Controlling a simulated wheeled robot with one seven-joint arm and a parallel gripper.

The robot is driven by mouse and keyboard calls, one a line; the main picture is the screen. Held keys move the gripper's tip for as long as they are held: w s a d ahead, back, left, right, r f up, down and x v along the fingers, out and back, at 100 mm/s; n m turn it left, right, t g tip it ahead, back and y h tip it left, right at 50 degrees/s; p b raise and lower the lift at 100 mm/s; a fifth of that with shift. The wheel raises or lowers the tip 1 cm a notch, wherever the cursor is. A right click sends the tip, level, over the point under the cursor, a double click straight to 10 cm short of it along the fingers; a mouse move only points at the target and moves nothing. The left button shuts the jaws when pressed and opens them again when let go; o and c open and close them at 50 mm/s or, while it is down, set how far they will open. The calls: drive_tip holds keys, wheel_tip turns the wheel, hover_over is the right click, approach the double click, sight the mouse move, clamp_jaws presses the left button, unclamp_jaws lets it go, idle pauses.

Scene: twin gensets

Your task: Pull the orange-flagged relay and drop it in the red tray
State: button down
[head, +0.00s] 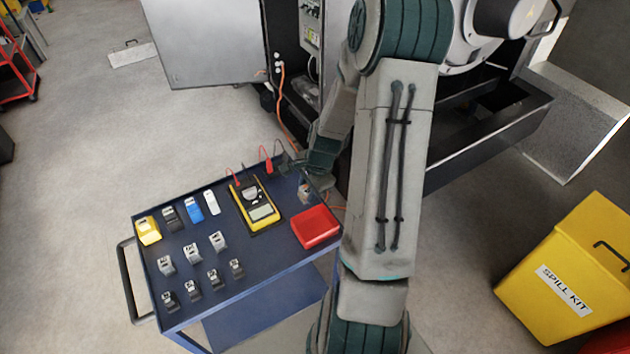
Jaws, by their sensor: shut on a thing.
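The red tray (316,228) sits on the right end of the blue cart top and looks empty. My gripper (308,178) is low over the cart's back right corner, just behind the tray, partly hidden by my arm. It is shut on a small greyish thing (305,192), which looks like a relay. No orange flag can be made out on it at this size. Several grey and black relay-like blocks (191,253) stand in rows on the left half of the cart.
A yellow multimeter (256,206) with red leads lies left of the tray on the cart (262,252). Yellow, black, blue and white blocks (194,208) stand at the back left. An open cabinet (308,28) is behind; a yellow spill kit bin (570,280) stands at right.

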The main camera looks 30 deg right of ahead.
wheel_tip(320, 180, up, 5)
drive_tip(key=s+g, duration=0.2)
drive_tip(key=s, duration=0.1)
wheel_tip(320, 180, down, 9)
drive_tip(key=b, duration=0.6)
drive_tip(key=shift+s+d+m, duration=0.15)
drive_tip(key=shift+d+m, duration=0.05)
drive_tip(key=shift+m, duration=0.1)
drive_tip(key=shift+f, duration=0.1)
drive_tip(key=c, duration=1)
unclamp_jaws()
drive_tip(key=shift+o, duration=0.2)
wheel_tip(320, 180, up, 14)
drive_tip(key=d+b, duration=0.1)
drive_tip(key=shift+d+f, duration=0.15)
drive_tip(key=shift+d, duration=0.2)
